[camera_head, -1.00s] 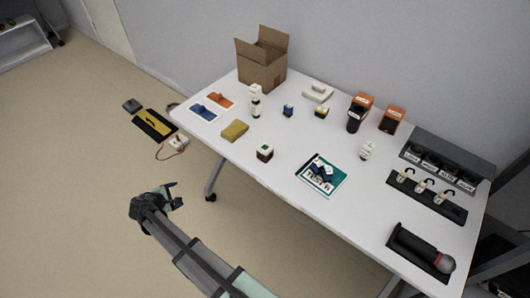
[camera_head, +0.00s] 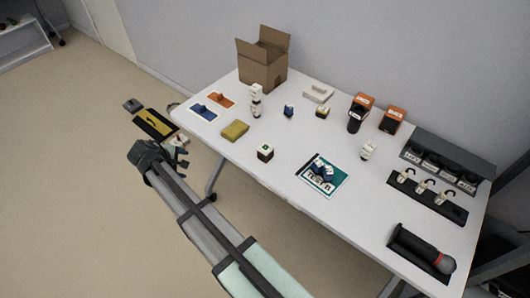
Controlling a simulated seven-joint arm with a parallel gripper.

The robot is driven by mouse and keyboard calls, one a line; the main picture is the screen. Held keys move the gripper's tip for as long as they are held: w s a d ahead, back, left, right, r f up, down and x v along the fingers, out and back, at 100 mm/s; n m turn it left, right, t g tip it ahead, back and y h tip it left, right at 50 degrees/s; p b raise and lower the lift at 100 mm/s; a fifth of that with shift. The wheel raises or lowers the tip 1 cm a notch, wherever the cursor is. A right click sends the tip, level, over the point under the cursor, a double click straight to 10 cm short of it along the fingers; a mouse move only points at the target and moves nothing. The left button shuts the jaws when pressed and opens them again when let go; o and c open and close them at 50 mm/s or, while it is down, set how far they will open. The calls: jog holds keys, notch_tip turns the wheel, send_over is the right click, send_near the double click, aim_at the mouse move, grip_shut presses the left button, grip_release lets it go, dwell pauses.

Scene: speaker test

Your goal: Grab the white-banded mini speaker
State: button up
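A small dark cube with a white band along its top (camera_head: 265,153) sits on the white table near its front edge, left of the teal booklet; it looks most like the white-banded mini speaker, though it is too small to be sure. A small blue cube (camera_head: 289,111) and a small dark cube with a yellowish top (camera_head: 321,112) stand farther back. My gripper (camera_head: 183,154) is off the table's left front edge, over the floor, left of the dark cube and apart from it. Its fingers look apart and empty.
The white table (camera_head: 220,162) also bears a cardboard box (camera_head: 262,68), a yellow sponge-like block (camera_head: 235,130), a stacked white figure (camera_head: 256,100), a teal booklet (camera_head: 322,176) and a microphone (camera_head: 425,250). Its front edge lies between my gripper and the cubes.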

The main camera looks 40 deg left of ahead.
jog(key=w+d+r+m+g, duration=0.35)
jog(key=w+d+r, duration=0.55)
jog(key=w+d, duration=0.3)
jog(key=m+g, duration=0.3)
send_near(266, 147)
notch_tip(266, 147, down, 5)
jog(key=shift+s, duration=0.2)
jog(key=shift+a+f, duration=0.2)
jog(key=shift+f, duration=0.65)
jog(key=shift+a+f, duration=0.2)
jog(key=shift+f, duration=0.7)
jog(key=shift+a+f, duration=0.2)
jog(key=shift+f, duration=0.65)
jog(key=shift+c, duration=0.2)
jog(key=c, duration=1.1)
